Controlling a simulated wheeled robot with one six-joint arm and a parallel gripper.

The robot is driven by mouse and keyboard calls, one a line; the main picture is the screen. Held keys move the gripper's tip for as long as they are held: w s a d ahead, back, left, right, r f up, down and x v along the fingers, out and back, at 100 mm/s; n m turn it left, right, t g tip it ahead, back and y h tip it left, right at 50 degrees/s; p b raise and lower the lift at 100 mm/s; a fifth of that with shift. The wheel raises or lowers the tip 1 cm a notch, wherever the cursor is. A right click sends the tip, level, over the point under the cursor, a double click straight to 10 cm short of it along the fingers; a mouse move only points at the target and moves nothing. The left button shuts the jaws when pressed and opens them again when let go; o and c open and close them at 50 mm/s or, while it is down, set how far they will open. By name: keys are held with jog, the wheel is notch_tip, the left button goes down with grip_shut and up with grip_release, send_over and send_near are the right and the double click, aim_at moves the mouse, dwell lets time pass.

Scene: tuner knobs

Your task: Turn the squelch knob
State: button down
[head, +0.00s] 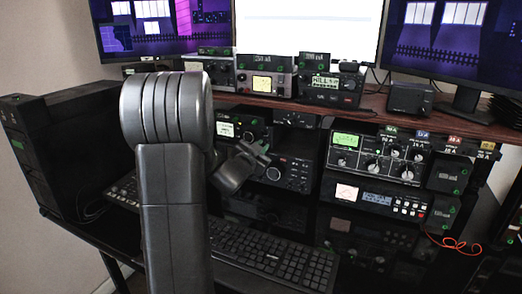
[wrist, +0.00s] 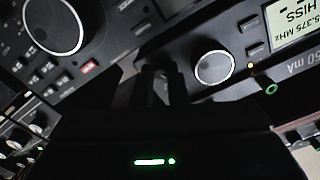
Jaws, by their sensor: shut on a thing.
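My gripper (wrist: 157,85) is shut on a small dark knob at the front of a radio with a lit display (wrist: 292,25) reading "HISS". The fingers hide most of that knob, and I cannot read a squelch label. A larger round knob with a pale ring (wrist: 215,67) sits just right of the fingers, apart from them. In the head view my gripper (head: 262,151) is small and dark, by the middle-row radio with a lit dial (head: 226,129). My own arm covers part of that radio.
Another radio's big dial (wrist: 52,25) is close at the upper left of the wrist view. In the head view, a keyboard (head: 270,255) lies below, radios (head: 268,83) stand on the shelf above, and a wide panel of knobs (head: 376,152) is at the right.

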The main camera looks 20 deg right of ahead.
jog(key=c, duration=1.4)
grip_release()
jog(key=shift+c, duration=0.2)
jog(key=v, duration=1.3)
jog(key=shift+s+a, duration=0.25)
jog(key=shift+a, duration=0.1)
